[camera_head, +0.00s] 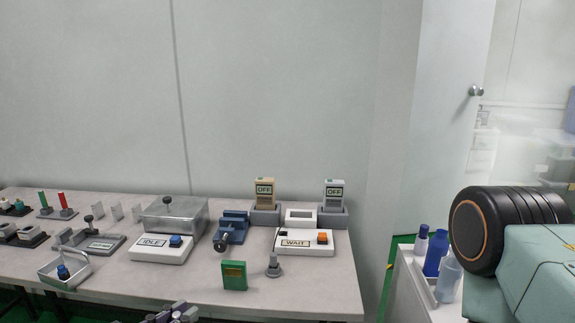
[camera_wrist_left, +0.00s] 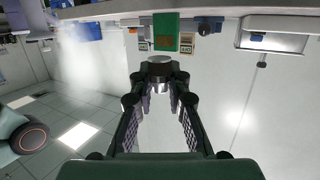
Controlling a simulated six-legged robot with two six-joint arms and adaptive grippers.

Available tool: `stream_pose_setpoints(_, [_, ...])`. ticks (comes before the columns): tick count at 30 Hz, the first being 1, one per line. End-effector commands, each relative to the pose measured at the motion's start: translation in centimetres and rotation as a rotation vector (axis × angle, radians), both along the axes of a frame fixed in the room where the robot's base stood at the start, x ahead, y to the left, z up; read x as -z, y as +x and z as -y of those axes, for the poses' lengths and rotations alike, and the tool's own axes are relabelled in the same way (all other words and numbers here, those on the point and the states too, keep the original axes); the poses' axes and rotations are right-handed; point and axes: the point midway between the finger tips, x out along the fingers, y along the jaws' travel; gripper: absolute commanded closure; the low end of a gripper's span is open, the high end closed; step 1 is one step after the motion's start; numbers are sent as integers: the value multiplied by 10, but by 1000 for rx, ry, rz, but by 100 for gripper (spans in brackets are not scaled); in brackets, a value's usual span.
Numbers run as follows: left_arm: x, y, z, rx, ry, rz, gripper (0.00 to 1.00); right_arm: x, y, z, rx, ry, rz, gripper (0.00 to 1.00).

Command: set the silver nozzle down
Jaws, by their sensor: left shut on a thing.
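My left gripper (camera_head: 176,313) shows only in part at the bottom edge of the head view, in front of the table. In the left wrist view, which looks upside down, the gripper (camera_wrist_left: 160,80) is shut on a small round piece with a dark wide end and a bright metal stem, the silver nozzle (camera_wrist_left: 160,70). The nozzle is held clear of the table. In the head view I cannot tell it apart from the fingers. My right gripper is not in view.
A green box (camera_head: 234,275) and a grey stemmed piece (camera_head: 273,266) stand near the table's (camera_head: 310,288) front. Behind are the IDLE box (camera_head: 160,250), a blue vise-like device (camera_head: 231,228) and the WAIT box (camera_head: 303,241). The table's front right is bare.

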Motion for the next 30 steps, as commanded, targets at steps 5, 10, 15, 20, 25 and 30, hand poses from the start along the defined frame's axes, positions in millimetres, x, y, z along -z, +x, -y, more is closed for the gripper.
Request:
stream_pose_setpoints(5, [15,-17,0,-3,2,-2,100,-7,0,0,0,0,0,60])
stream_pose_setpoints(10, [24,-22,-2,-10,4,0,100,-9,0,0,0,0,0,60])
stream_pose_setpoints(15, [44,-28,-2,-9,7,-2,100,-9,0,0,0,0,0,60])
stream_pose_setpoints(20, [53,-30,-2,-11,3,1,100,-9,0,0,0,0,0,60])
stream_pose_setpoints(25, [53,-30,-2,-11,2,2,100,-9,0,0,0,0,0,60])
stream_pose_setpoints(30, [52,-29,-1,-8,3,3,100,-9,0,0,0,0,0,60])
